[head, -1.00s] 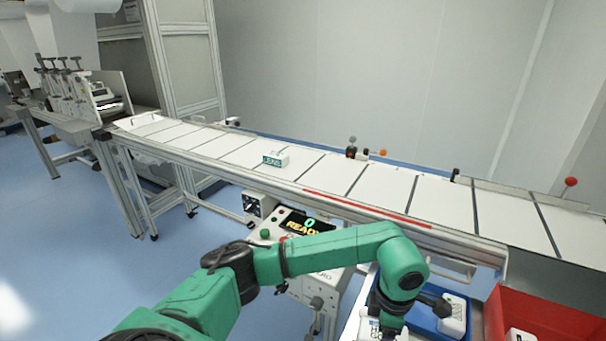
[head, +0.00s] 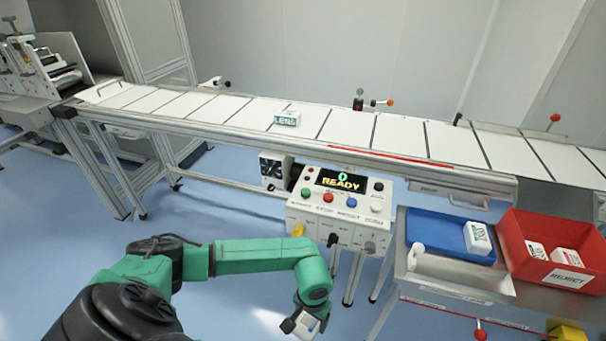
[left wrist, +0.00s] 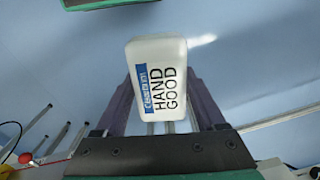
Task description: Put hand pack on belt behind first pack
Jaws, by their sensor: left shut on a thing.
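My left gripper (head: 303,325) is shut on the hand pack (left wrist: 158,82), a white pack marked HAND GOOD with a blue label, between its two fingers in the left wrist view. In the head view the gripper hangs low over the floor, in front of the control box and left of the side table. The first pack (head: 287,118), white with a green label, sits on the white conveyor belt (head: 238,110) left of the red line. My right gripper is not in view.
A control box (head: 340,205) with a READY display stands before the belt's front rail. A blue tray (head: 440,232) with a white pack (head: 478,238) and a red REJECT bin (head: 512,262) with packs stand on the side table. The belt around the first pack is clear.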

